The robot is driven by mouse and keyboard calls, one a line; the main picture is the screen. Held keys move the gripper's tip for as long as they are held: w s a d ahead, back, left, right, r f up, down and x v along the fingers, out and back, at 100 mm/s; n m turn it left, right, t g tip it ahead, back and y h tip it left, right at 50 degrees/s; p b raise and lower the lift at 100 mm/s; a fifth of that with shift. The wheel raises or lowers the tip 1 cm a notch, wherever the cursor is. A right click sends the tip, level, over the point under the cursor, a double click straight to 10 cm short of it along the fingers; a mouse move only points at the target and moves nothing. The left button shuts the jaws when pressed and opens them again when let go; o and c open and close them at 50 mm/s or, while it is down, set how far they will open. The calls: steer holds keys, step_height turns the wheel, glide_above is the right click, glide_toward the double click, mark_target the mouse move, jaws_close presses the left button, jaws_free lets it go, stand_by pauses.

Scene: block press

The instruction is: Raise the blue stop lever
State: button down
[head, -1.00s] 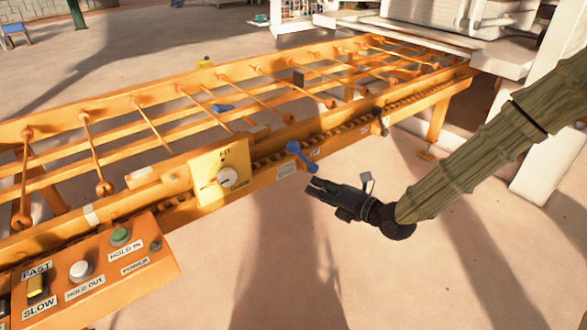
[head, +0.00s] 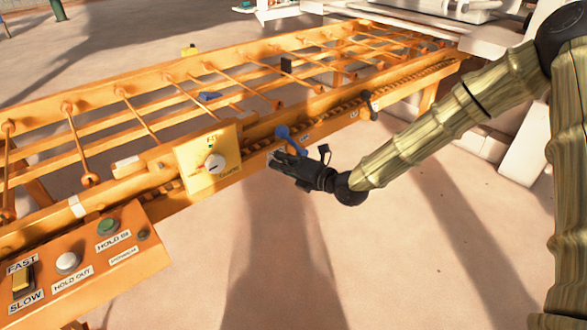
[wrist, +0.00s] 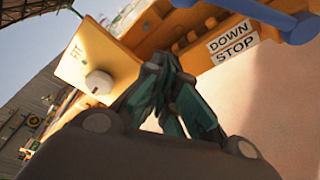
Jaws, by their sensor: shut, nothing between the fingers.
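The blue stop lever (head: 291,139) is on the front rail of the orange conveyor frame (head: 345,113). It slants down to the right, its lower end close to my gripper. My black gripper (head: 276,160) is shut and empty, just in front of the rail and below the lever in the head view. In the wrist view the lever (wrist: 285,20) crosses the upper right, beside a label reading DOWN STOP. The shut fingers (wrist: 172,92) point toward the rail, lower and left of the lever. I cannot tell whether they touch it.
A yellow panel with a white dial (head: 214,163) is on the rail left of my gripper. A control box (head: 84,254) with a switch and buttons stands at the lower left. A dark lever (head: 369,104) is farther right. The floor in front is free.

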steer(key=shift+w+d+r+b, duration=0.15)
steer(key=shift+w+r, duration=0.15)
steer(key=shift+w, duration=0.3)
steer(key=shift+w+d+r+b, duration=0.1)
steer(key=shift+w+r, duration=0.15)
steer(key=shift+w, duration=0.4)
steer(key=shift+w+d+r+b, duration=0.15)
steer(key=shift+w+r, duration=0.15)
steer(key=shift+w, duration=0.3)
steer(key=shift+w+r, duration=0.1)
steer(key=shift+r, duration=0.05)
